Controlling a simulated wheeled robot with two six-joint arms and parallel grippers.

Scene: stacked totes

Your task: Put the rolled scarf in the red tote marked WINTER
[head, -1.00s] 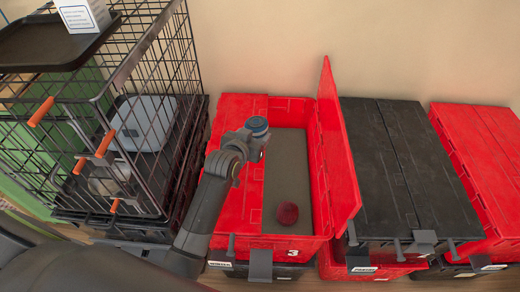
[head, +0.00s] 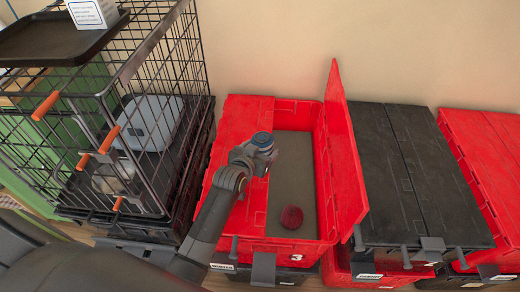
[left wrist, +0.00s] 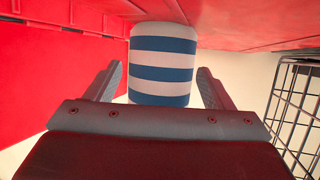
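The red tote marked WINTER (head: 300,262) stands in the middle of the head view, its label at the front left. Its left lid flap is closed and its right flap stands up, so the grey floor shows through the right half. My left gripper (head: 262,150) is over the tote near the edge of the closed flap; the arm hides its fingers. In the left wrist view, the fingers stand on both sides of a blue-and-white striped roll (left wrist: 163,62), which looks like the rolled scarf. My right gripper is not in view.
A dark red ball (head: 292,217) lies inside the tote near its front. A wire cage (head: 100,130) stands at the left. A tote with a closed black lid (head: 415,170) and another red tote (head: 490,160) stand to the right.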

